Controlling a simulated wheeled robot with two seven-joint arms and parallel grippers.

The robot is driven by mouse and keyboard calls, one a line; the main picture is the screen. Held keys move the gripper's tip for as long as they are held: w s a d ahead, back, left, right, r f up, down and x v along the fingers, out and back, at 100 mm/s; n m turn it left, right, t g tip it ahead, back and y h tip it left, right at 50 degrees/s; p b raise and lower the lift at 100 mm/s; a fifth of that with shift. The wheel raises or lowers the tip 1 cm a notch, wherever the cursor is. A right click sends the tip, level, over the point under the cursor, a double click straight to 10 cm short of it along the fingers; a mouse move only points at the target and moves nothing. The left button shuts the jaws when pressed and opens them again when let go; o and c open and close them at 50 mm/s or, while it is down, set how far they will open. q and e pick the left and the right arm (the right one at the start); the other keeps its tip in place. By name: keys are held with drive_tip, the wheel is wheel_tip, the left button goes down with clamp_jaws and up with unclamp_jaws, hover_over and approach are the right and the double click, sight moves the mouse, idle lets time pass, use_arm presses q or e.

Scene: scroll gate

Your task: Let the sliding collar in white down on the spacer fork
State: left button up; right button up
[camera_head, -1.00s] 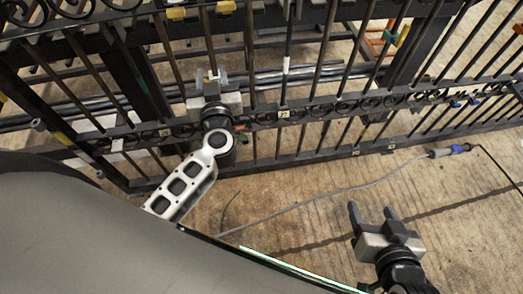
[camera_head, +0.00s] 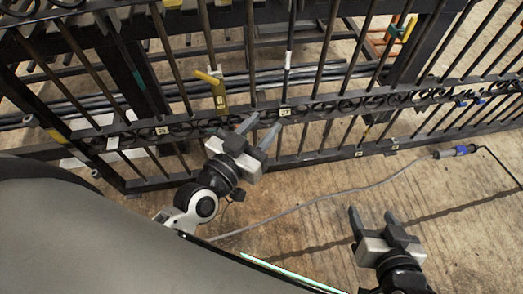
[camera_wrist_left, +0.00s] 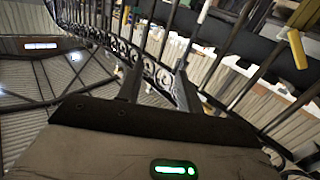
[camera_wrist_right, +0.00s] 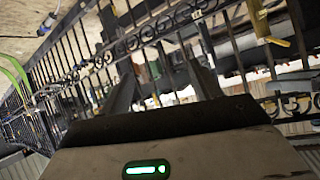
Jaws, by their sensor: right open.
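The white collar (camera_head: 289,61) sits partway up a gate bar, above the rail plate marked 27. A white band, apparently the same collar, shows in the left wrist view (camera_wrist_left: 203,12). The yellow spacer fork (camera_head: 220,97) stands at another bar further left, just above the lower rail. I cannot tell whether it is around that bar. My left gripper (camera_head: 262,127) is open and empty, in front of the rail between the fork and the collar's bar, below the collar. My right gripper (camera_head: 372,218) is open and empty over the floor at the lower right.
The dark gate (camera_head: 330,101) with scrolled rails spans the view, with several upright bars. A grey cable (camera_head: 320,200) runs across the floor to a blue connector (camera_head: 460,151). Dark pipes lie behind the gate.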

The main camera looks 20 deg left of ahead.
use_arm(q)
drive_tip(key=shift+s+d+f+m+g+h+b, duration=0.1)
drive_tip(key=shift+s+d+f+m+g+h, duration=0.1)
drive_tip(key=shift+s+f+g, duration=0.35)
drive_tip(key=shift+s+d+f+m+g+h+b, duration=0.15)
drive_tip(key=shift+s+f+g, duration=0.15)
drive_tip(key=shift+f, duration=0.5)
drive_tip(key=shift+s+d+f+m+g+h+b, duration=0.1)
drive_tip(key=shift+s+d+f+g+h, duration=0.1)
drive_tip(key=shift+s+f+g, duration=0.35)
drive_tip(key=shift+w+f, duration=0.1)
drive_tip(key=shift+w, duration=0.05)
